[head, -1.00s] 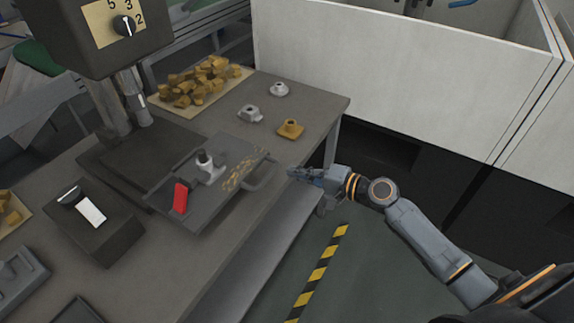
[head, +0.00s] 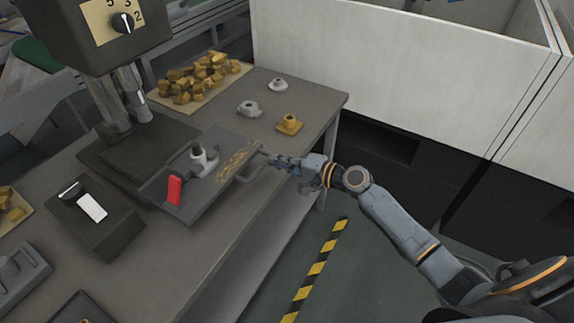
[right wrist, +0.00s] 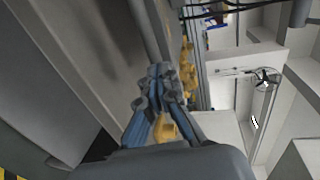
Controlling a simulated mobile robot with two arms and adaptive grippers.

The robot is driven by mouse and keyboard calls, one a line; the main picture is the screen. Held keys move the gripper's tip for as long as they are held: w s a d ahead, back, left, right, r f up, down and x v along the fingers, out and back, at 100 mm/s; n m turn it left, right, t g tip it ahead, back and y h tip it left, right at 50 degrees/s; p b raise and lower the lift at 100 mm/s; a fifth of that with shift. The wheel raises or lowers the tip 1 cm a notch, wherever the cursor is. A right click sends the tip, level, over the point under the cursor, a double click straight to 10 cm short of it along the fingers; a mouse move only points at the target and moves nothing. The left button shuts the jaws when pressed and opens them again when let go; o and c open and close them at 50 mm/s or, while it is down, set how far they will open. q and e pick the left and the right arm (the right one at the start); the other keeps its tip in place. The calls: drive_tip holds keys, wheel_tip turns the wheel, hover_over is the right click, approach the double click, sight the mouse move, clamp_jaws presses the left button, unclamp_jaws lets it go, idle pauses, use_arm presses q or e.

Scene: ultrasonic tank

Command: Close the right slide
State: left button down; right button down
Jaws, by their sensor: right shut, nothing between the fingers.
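The slide (head: 207,203) is a dark flat plate on the bench below the press column. It carries a red block (head: 174,190), a grey fixture (head: 203,158) and a patch of golden chips. Its bar handle (head: 246,175) sticks out at the right end, near the bench edge. My right gripper (head: 270,160) is shut and empty, its fingertips at the handle's outer side; whether they touch cannot be told. In the right wrist view the closed fingers (right wrist: 163,80) point ahead along the bench. The left gripper is out of view.
A golden fitting (head: 289,123) and two grey fittings stand on the bench beyond the slide. A heap of golden pieces (head: 200,78) lies on a mat at the back. A dark switch box (head: 105,220) stands left. White panels (head: 400,70) rise behind.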

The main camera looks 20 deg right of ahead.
sight(227, 139)
drive_tip(key=r+b+x, duration=0.1)
drive_tip(key=b+x, duration=0.1)
drive_tip(key=x, duration=0.4)
drive_tip(key=r+b+x, duration=0.1)
drive_tip(key=b+x, duration=0.1)
drive_tip(key=x, duration=0.4)
drive_tip(key=r+b+x, duration=0.1)
drive_tip(key=x, duration=0.4)
drive_tip(key=shift+w+a+r+b, duration=0.2)
drive_tip(key=shift+w+a+b, duration=0.2)
drive_tip(key=shift+w, duration=0.25)
drive_tip(key=shift+r, duration=0.3)
drive_tip(key=shift+r, duration=0.1)
drive_tip(key=shift+r, duration=0.1)
